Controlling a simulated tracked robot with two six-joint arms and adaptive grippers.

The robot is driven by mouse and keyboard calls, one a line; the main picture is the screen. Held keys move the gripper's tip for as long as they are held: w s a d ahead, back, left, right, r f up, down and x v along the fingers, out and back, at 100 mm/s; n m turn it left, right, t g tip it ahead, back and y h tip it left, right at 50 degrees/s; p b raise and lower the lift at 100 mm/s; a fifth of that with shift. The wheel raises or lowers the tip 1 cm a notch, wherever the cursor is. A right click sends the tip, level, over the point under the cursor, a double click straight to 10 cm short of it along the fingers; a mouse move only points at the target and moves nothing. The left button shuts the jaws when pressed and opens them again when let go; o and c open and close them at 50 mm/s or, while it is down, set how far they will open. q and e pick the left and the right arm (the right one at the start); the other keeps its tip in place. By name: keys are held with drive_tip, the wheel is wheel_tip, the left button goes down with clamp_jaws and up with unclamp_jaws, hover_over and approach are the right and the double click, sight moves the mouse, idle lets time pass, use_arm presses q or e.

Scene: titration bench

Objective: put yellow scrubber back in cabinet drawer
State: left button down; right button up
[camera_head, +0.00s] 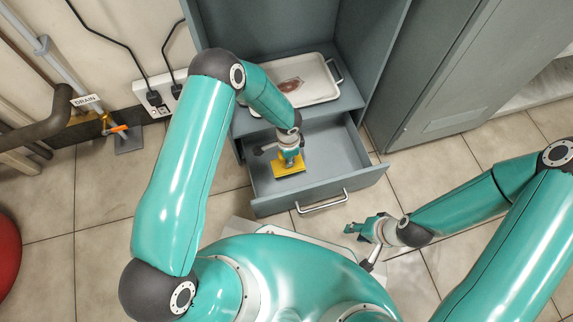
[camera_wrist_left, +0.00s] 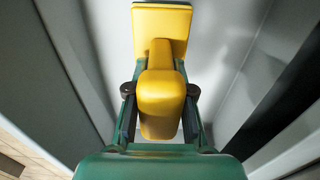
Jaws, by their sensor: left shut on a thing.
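The yellow scrubber (camera_head: 289,167) is over the open cabinet drawer (camera_head: 344,170), within its walls. My left gripper (camera_head: 290,152) is shut on the scrubber's handle from above. In the left wrist view the scrubber (camera_wrist_left: 160,95) sits between the two fingers (camera_wrist_left: 160,103), with its flat yellow head beyond them and grey drawer walls on both sides. I cannot tell whether the scrubber touches the drawer floor. My right gripper (camera_head: 358,229) is outside the drawer, to the right of its front; its jaw state is too small to make out.
The drawer pulls out from a grey cabinet (camera_head: 375,40) and has a metal handle (camera_head: 322,202) at its front. A white tray (camera_head: 322,90) with a reddish-brown item lies on the shelf above. The drawer floor right of the scrubber is bare. A grey cabinet door (camera_head: 440,90) stands at the right.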

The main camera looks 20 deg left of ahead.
use_arm(q)
drive_tip(key=shift+f+b, duration=0.85)
drive_tip(key=shift+f, duration=1.35)
drive_tip(key=shift+f, duration=0.15)
drive_tip(key=c, duration=1)
unclamp_jaws()
drive_tip(key=shift+r, duration=0.25)
wheel_tip(320, 180, up, 12)
drive_tip(key=p, duration=0.5)
drive_tip(key=shift+f, duration=0.1)
drive_tip(key=shift+p, duration=0.3)
